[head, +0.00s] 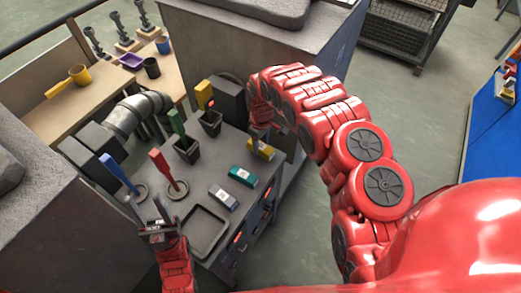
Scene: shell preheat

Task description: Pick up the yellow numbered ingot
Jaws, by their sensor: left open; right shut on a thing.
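The yellow ingot (265,152) is at the right side of the grey cart top (205,165), near its far right edge. My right gripper (257,140) comes down on it from above and is shut on it. The gripper hides part of the ingot, and I cannot tell whether it still touches the surface. No number on it can be read from here. My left gripper (150,215) is open and empty above the cart's near left side, beside the red-handled tool (161,164).
A teal ingot (243,176) and a grey ingot (223,198) lie nearer than the yellow one. A dark tray (205,250) is at the front. A blue-handled tool (118,172), dark cups (187,153) and a yellow block (204,95) stand left and behind.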

